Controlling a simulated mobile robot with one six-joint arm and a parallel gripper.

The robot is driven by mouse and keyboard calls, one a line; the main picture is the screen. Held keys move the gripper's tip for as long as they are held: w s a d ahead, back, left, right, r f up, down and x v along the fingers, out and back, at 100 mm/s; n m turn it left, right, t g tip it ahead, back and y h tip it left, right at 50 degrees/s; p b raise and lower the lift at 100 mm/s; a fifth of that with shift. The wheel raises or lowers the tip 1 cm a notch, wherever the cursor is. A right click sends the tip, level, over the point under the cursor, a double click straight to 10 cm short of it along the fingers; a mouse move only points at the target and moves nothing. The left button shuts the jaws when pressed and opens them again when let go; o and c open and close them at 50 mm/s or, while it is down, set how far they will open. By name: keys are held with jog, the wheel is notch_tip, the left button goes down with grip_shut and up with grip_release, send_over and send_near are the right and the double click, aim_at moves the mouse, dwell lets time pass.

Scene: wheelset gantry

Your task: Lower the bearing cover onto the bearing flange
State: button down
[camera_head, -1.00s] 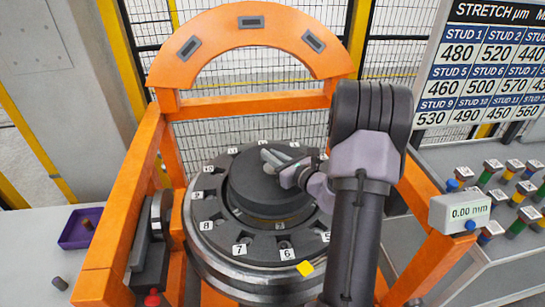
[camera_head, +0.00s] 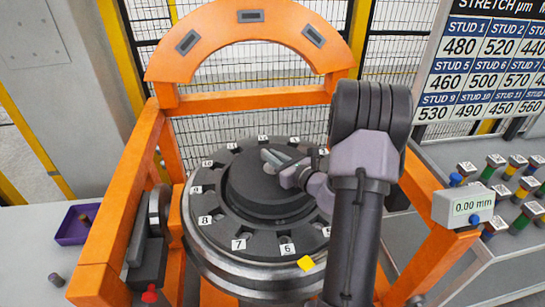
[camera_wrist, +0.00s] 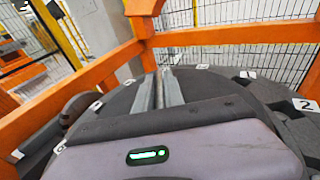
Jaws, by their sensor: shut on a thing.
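The bearing cover (camera_head: 258,190) is a dark round disc in the middle of the head view. My gripper (camera_head: 276,158) is shut on it at its top; the exact grip point is hard to see. The bearing flange (camera_head: 219,233) is the dark ring with white number tags around and below the cover. The cover looks level and roughly centred within the ring; I cannot tell whether it touches. In the wrist view, my gripper fingers (camera_wrist: 158,88) reach over dark surfaces, and the far side below them is hidden.
An orange gantry frame (camera_head: 250,100) surrounds the flange with an arch behind and rails at both sides. A gauge reading 0.00 mm (camera_head: 463,208) is on the right rail. A purple tray (camera_head: 78,226) stands at left. Several coloured studs (camera_head: 515,175) stand at right.

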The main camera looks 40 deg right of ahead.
jog(key=shift+f+b, duration=0.6)
jog(key=shift+f, duration=0.15)
jog(key=c, duration=1.3)
grip_release()
jog(key=shift+c, duration=0.2)
jog(key=s+r+p, duration=0.1)
jog(key=s+r, duration=0.1)
jog(key=s, duration=1.5)
jog(key=shift+s+a+r+p, duration=0.15)
jog(key=shift+a+r+p, duration=0.1)
jog(key=shift+r+p, duration=0.15)
jog(key=shift+f, duration=0.1)
